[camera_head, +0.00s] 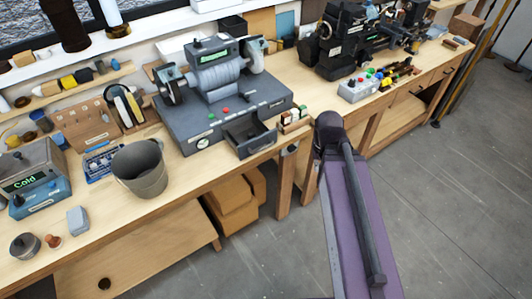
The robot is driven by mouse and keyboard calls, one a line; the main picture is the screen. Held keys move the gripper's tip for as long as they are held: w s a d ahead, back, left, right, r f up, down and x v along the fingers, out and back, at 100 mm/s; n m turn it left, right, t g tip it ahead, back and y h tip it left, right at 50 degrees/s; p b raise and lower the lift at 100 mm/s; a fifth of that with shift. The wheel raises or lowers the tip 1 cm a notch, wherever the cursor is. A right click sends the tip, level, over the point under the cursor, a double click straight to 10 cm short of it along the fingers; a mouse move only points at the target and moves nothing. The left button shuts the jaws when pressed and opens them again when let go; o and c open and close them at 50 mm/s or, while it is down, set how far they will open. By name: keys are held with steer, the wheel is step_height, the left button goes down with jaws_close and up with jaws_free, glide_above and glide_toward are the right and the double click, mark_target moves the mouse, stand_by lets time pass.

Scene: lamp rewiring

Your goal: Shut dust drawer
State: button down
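The dust drawer (259,146) is a dark grey, open-topped box. It sticks out of the front of the bench grinder's grey base (190,129), toward the bench's front edge. Its hollow inside is visible from above, so it stands open. The grinder (215,75) sits on top of that base, with a wheel at each side. My purple arm rises at the right of the picture, and its dark joint is to the right of the drawer. My gripper cannot be made out; the arm seems to hide it.
A small rack of coloured blocks (293,121) stands close to the drawer's right. A grey bucket (140,170) is to the left, near a blue box with a "Cold" display (35,180). A dark lathe (350,40) stands at the back right. The floor at right is clear.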

step_height(320, 180, down, 4)
steer(key=b, duration=0.2)
steer(key=shift+b, duration=0.4)
steer(key=shift+r, duration=0.1)
